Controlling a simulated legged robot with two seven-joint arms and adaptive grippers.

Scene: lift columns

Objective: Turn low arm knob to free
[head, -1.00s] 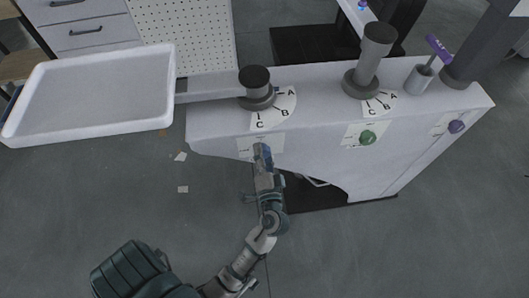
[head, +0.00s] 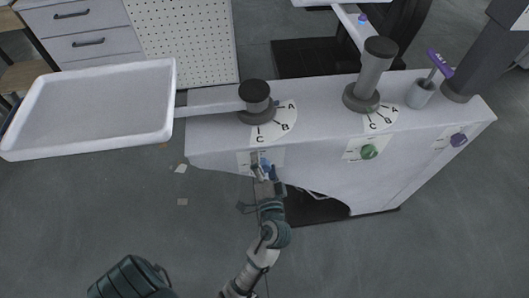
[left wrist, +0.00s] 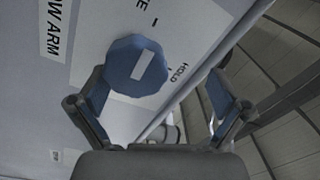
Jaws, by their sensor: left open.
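The low arm knob (left wrist: 136,68) is blue and many-sided with a pale stripe on its face, in the left wrist view. It sits on a white label plate (left wrist: 205,28) whose readable print includes "HOLD", a cut-off word ending in "E", and "W ARM". The stripe slants, from upper right to lower left. My left gripper (left wrist: 160,98) is open, its two blue-padded fingers spread; the knob is between them in the picture, closer to the left finger. I cannot tell whether that finger touches it. In the head view my left gripper (head: 262,166) is at the panel's left label. My right gripper is not in view.
The white cabinet (head: 330,140) carries a green knob (head: 369,151) and a purple knob (head: 458,140) farther right. On top are a short dark-capped column (head: 255,95) with an arm to a white tray (head: 90,105), and a taller grey column (head: 374,68).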

